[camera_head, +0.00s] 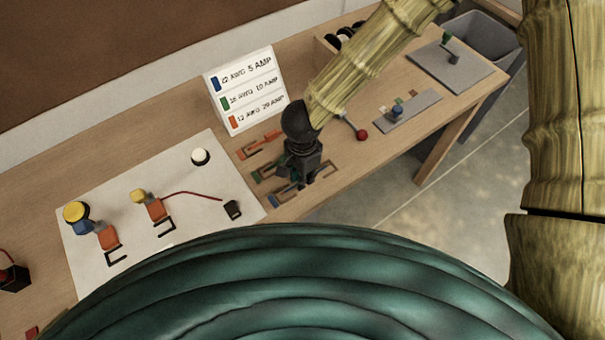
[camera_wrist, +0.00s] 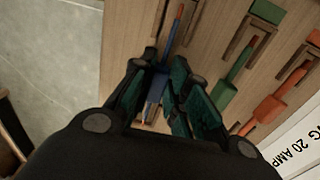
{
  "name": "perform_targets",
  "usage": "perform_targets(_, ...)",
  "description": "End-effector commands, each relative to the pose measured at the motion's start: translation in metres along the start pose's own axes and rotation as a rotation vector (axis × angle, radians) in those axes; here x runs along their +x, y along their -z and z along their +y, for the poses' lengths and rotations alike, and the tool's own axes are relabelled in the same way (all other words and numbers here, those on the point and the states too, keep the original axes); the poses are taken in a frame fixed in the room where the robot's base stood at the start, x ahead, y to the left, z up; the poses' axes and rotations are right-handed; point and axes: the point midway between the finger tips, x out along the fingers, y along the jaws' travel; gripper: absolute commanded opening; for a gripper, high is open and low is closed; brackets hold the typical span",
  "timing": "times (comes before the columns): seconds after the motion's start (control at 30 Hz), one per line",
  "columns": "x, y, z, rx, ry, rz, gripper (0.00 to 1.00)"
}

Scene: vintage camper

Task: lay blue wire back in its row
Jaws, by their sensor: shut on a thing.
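The blue wire (camera_wrist: 174,38) runs between my gripper's fingers in the wrist view, with a thicker blue part (camera_wrist: 155,92) and a bare orange-looking tip. My gripper (camera_wrist: 165,78) is shut on it, low over the blue row at the near edge of the bench. Small wooden brackets of that row (camera_wrist: 187,12) show beside the wire; I cannot tell if the wire rests in them. In the head view my gripper (camera_head: 297,182) hides much of the row, and some blue (camera_head: 284,199) shows below it.
A green wire (camera_wrist: 236,76) and an orange wire (camera_wrist: 266,108) lie in neighbouring rows. A label stand (camera_head: 240,90) lists blue, green and orange gauges behind them. A white mat (camera_head: 185,235) with components lies left.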

Motion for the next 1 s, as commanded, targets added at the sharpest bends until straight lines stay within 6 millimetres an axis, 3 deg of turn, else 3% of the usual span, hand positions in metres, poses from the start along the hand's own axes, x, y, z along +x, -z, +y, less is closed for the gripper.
perform_targets(0.97,0.0089,0.0001,-0.0002,0.0,0.0,0.0,0.0)
perform_targets(1.0,0.0088,0.0001,-0.0002,0.0,0.0,0.0,0.18)
